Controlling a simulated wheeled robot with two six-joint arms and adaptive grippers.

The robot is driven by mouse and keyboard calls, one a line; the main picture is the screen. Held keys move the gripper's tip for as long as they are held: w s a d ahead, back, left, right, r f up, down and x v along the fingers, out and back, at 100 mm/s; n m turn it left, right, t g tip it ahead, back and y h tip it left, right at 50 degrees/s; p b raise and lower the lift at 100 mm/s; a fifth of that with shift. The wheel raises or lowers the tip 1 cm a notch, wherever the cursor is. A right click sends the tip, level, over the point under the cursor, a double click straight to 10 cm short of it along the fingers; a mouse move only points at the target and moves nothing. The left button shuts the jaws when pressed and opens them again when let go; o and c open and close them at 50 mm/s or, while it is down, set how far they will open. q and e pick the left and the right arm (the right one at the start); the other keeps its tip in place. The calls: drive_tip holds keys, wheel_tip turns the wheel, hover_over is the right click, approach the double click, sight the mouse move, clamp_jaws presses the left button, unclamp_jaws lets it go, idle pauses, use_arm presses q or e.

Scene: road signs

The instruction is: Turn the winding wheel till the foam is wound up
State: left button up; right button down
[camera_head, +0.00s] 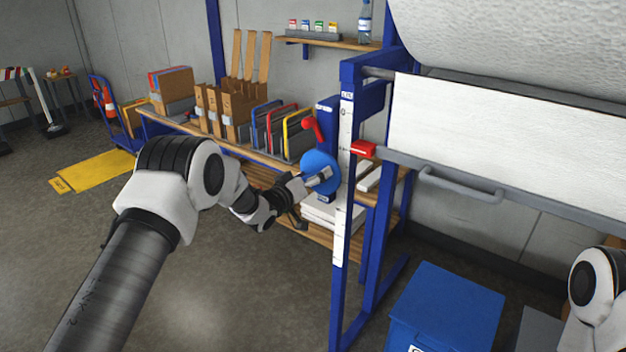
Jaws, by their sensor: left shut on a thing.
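The blue round winding wheel (317,171) is mounted at the side of the blue stand, near its upright. A large roll of white foam (510,40) sits at the top right. A white foam sheet (508,137) hangs from it down to a grey bar. Only part of my right arm shows at the right edge; its gripper is out of view.
The blue frame upright (345,180) with a white scale stands close right of my left gripper. A red lever (313,128) is above the wheel. A wooden bench (190,138) with cartons and folders stands behind.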

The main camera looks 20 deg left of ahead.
use_arm(q)
drive_tip(key=m+b, duration=0.4)
drive_tip(key=m, duration=0.1)
drive_tip(key=shift+d, duration=0.1)
drive_tip(key=m+b, duration=0.5)
drive_tip(key=shift+d+m, duration=0.1)
drive_tip(key=shift+m, duration=0.3)
drive_tip(key=m+b, duration=0.8)
drive_tip(key=shift+d+f, duration=0.1)
drive_tip(key=shift+s+m+b, duration=0.1)
drive_tip(key=shift+m+b, duration=1.1)
drive_tip(key=shift+m, duration=0.2)
drive_tip(key=shift+r, duration=0.25)
drive_tip(key=o, duration=0.7)
drive_tip(key=shift+o, duration=0.6)
drive_tip(key=shift+d+f, duration=0.1)
drive_tip(key=shift+f, duration=0.05)
